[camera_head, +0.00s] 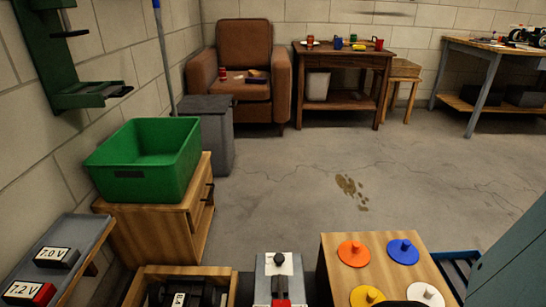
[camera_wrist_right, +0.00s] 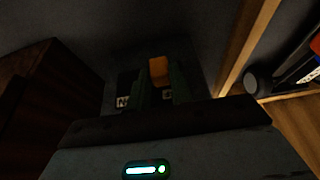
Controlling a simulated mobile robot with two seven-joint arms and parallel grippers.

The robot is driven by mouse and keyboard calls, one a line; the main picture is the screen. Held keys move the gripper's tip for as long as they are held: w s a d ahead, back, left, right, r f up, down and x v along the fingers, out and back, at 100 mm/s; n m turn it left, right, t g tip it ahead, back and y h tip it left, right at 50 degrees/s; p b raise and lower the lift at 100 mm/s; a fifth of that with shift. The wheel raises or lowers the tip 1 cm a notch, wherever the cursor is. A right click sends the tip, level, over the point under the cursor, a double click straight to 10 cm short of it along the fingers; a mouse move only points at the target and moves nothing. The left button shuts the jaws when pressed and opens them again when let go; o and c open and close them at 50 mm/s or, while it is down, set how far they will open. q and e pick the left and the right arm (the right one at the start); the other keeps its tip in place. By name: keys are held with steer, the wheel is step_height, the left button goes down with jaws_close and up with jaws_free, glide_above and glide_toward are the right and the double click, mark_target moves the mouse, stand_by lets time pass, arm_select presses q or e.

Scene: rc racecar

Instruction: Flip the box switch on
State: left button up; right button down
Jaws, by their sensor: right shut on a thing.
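A narrow grey box (camera_head: 268,288) with a white plate (camera_head: 287,262), a small black knob and a red part (camera_head: 281,290) stands at the bottom middle of the head view. It looks like the box switch, and its near end is cut off. I cannot read its on or off state. My right gripper (camera_wrist_right: 158,90) shows in the dark right wrist view. Its greenish fingers are shut on a small orange-brown thing (camera_wrist_right: 158,70) that I cannot identify. White labels show near the fingers. My left gripper is not in view.
A wooden crate (camera_head: 226,274) with dark contents and a label stands left of the grey box. A board with coloured knobbed discs (camera_head: 354,253) is to its right. A green bin (camera_head: 145,160) sits on a wooden cabinet. Labelled batteries (camera_head: 57,257) lie on the left shelf.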

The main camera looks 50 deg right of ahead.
steer(key=s+d+p, duration=0.2)
steer(key=shift+s+d+p, duration=0.1)
steer(key=shift+s+p, duration=0.15)
steer(key=shift+p, duration=0.1)
stand_by(0.4)
steer(key=c, duration=1.2)
jaws_free()
steer(key=shift+c, duration=0.2)
